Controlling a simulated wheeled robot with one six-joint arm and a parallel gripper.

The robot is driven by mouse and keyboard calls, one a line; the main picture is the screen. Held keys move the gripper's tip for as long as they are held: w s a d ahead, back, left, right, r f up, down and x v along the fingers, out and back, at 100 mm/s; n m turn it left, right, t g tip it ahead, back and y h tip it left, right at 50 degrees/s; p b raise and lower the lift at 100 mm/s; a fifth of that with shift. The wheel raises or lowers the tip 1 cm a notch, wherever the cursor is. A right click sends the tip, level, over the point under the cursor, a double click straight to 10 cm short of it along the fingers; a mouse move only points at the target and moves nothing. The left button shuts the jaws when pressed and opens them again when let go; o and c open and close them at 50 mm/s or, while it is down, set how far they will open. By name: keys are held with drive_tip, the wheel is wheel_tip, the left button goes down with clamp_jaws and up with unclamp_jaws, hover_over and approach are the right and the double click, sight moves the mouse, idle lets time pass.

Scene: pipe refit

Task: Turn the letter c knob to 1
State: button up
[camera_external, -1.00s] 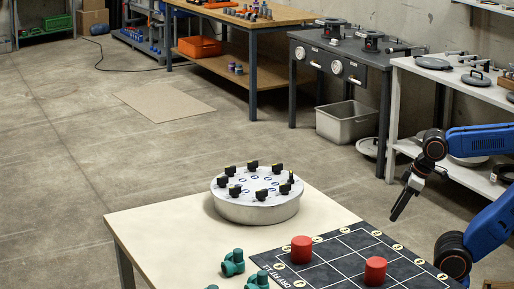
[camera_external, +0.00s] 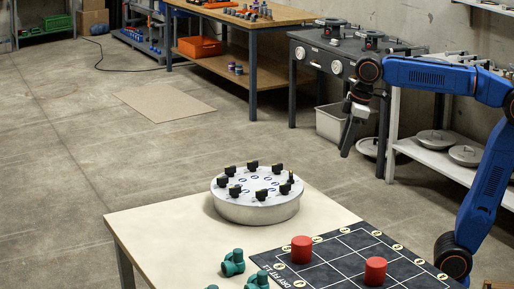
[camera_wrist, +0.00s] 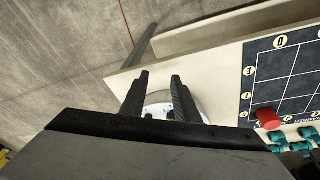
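The round white drum (camera_external: 256,207) stands on the cream table, with several black knobs (camera_external: 252,166) around its top and blue markings between them. The letters are too small to read, so I cannot tell which knob is c. My gripper (camera_external: 346,148) hangs in the air to the right of the drum and higher, apart from it, pointing down. In the wrist view its two fingers (camera_wrist: 158,82) stand apart with nothing between their tips. Part of the drum (camera_wrist: 158,110) shows white between and behind the fingers there; its knobs are mostly hidden.
A dark gridded mat (camera_external: 345,262) lies on the table's right, bearing two red cylinders (camera_external: 301,249). Green pipe fittings (camera_external: 233,262) sit at the table's front. The cream tabletop (camera_external: 160,235) left of the drum is clear. Benches and shelves stand behind.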

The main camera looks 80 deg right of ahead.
drive_tip(key=w+a+r+n+g, duration=0.1)
drive_tip(key=w+r, duration=0.4)
drive_tip(key=w, duration=0.2)
drive_tip(key=w+a+r+n, duration=0.15)
drive_tip(key=w+r, duration=0.25)
drive_tip(key=w, duration=0.4)
wheel_tip(320, 180, up, 3)
drive_tip(key=n+g, duration=0.2)
drive_tip(key=n, duration=0.1)
hover_over(253, 166)
drive_tip(key=f, duration=1.7)
drive_tip(key=shift+w+d+f, duration=0.1)
drive_tip(key=shift+d+f, duration=0.1)
drive_tip(key=shift+d, duration=0.1)
clamp_jaws()
